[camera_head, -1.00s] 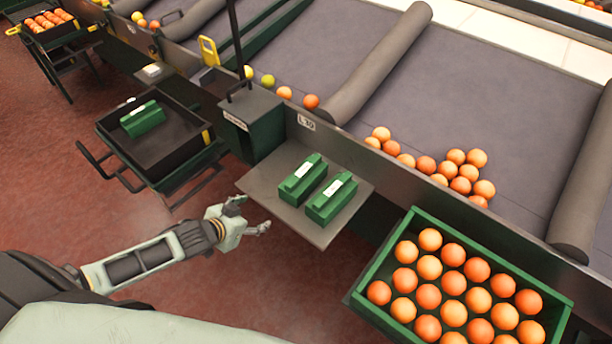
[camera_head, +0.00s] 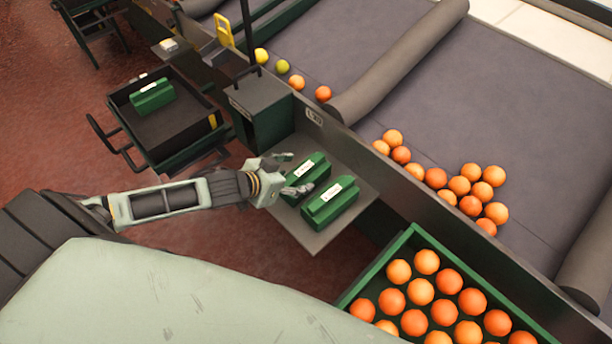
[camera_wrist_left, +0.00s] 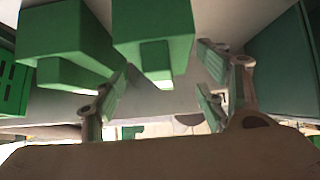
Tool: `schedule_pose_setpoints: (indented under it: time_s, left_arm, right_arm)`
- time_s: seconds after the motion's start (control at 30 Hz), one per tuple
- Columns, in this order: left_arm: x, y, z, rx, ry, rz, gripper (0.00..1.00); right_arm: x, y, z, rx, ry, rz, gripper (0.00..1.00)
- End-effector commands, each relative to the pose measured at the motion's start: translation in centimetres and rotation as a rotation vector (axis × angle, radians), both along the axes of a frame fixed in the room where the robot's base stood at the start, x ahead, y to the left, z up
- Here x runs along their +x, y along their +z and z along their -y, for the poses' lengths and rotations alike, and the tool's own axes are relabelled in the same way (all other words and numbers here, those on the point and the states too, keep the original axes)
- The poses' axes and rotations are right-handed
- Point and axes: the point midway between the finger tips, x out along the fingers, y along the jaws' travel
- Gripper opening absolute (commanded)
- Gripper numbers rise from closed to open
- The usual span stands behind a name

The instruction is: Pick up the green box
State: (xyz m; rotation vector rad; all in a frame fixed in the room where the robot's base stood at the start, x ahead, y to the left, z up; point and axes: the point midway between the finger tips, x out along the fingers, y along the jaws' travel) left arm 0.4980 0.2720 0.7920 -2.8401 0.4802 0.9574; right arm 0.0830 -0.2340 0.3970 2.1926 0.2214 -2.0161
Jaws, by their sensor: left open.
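Two green boxes with white labels lie side by side on a grey shelf (camera_head: 318,240) at the conveyor's edge: a left one (camera_head: 318,166) and a right one (camera_head: 338,208). My left gripper (camera_head: 291,173) is open at the near left end of the left box, with its fingers spread and nothing held. In the left wrist view, one green box (camera_wrist_left: 153,35) shows ahead between the open fingers (camera_wrist_left: 163,95), and another (camera_wrist_left: 62,38) lies to the left. I cannot tell whether a finger touches a box. My right gripper is not in view.
Another green box (camera_head: 152,95) sits in a black tray on a cart (camera_head: 172,130). A green crate of oranges (camera_head: 400,250) stands right of the shelf. Loose oranges (camera_head: 470,185) lie on the conveyor. A dark green housing (camera_head: 262,115) stands just behind the shelf.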

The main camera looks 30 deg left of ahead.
Motion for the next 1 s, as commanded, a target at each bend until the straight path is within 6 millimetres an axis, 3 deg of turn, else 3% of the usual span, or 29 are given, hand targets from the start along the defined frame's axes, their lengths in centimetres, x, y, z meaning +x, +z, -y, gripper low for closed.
schedule_pose_setpoints:
  time_s: [0.17,0.4,0.77,1.0]
  left_arm:
    - [1.3,-1.1,0.3,-0.001,0.001,0.001,0.67]
    - [3.5,-3.3,0.9,-0.001,0.001,0.001,0.67]
    - [4.0,-3.9,1.1,0.001,-0.001,-0.001,0.67]
    - [4.0,-3.9,1.1,0.001,-0.001,0.0,0.46]
  right_arm:
    - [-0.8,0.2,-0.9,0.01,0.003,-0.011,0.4]
    - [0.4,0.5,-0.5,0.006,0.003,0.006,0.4]
    - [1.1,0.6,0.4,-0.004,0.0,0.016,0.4]
    - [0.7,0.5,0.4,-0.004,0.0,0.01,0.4]
